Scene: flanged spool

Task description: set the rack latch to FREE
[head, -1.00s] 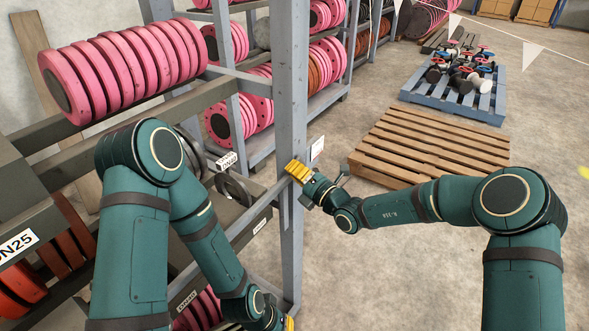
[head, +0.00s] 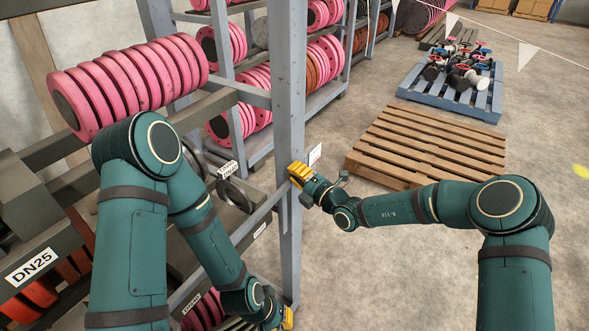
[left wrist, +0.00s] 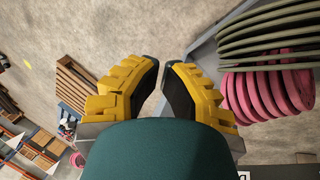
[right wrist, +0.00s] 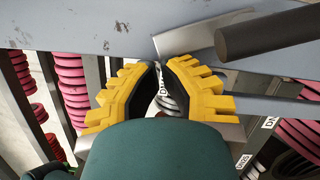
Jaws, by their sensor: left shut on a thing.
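My right gripper (head: 298,172) is at the grey rack post (head: 290,90), about mid-height in the head view. In the right wrist view its fingertips (right wrist: 162,66) are close together with a narrow gap. I see nothing held there. A dark round bar (right wrist: 265,35) and a flat grey plate (right wrist: 200,36) are just beyond them. I cannot tell whether either is the rack latch, and its setting cannot be read. My left gripper (head: 287,318) is low by the post's foot. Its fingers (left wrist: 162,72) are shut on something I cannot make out.
Pink flanged spools (head: 135,80) lie on the rack at the left, near my left arm. A white card (head: 314,155) is beside the post. A wooden pallet (head: 430,145) and a loaded blue pallet (head: 455,95) stand on the floor. The floor at lower right is clear.

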